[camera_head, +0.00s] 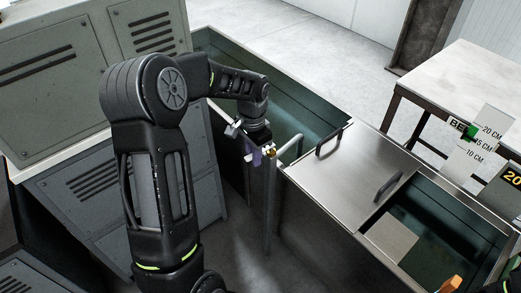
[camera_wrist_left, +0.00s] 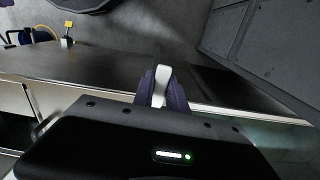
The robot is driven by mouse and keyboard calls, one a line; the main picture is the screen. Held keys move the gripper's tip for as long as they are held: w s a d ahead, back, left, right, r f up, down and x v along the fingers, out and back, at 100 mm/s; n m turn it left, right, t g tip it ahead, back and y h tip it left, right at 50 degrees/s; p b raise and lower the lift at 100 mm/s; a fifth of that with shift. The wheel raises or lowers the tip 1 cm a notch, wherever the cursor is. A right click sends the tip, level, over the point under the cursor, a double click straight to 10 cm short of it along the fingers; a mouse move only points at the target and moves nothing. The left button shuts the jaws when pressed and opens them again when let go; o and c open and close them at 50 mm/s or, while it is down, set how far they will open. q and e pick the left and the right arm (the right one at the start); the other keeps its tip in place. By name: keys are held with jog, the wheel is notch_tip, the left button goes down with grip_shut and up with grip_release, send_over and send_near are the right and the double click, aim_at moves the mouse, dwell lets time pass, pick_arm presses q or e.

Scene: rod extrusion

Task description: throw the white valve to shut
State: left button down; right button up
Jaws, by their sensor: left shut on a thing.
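The white valve handle (camera_wrist_left: 161,82) shows between the purple fingertips of my left gripper (camera_wrist_left: 162,95) in the left wrist view. The gripper is shut on it. In the head view, my left gripper (camera_head: 254,155) is at the near edge of the tank, beside a grey pipe and a small brass fitting (camera_head: 271,152). The arm and gripper hide most of the valve there, so I cannot tell its angle. My right gripper is not in view.
A green tank (camera_head: 325,117) lies behind the gripper, with a steel lid (camera_head: 345,170) and handles to its right. Grey cabinets (camera_head: 60,75) stand close on the left. A table (camera_head: 465,85) stands at the right. An orange thing (camera_head: 447,285) shows at the bottom right.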

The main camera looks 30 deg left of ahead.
pick_arm(q)
jog(key=shift+w+a+m+p, duration=0.3)
jog(key=shift+a+m, duration=0.25)
jog(key=shift+m, duration=0.45)
jog(key=shift+w+a+m+p, duration=0.3)
jog(key=shift+a+m+p, duration=0.15)
jog(key=shift+m, duration=0.55)
jog(key=shift+w+a+m+p, duration=0.3)
jog(key=shift+w+a+m, duration=0.15)
jog(key=shift+m, duration=0.55)
jog(key=shift+r, duration=0.1)
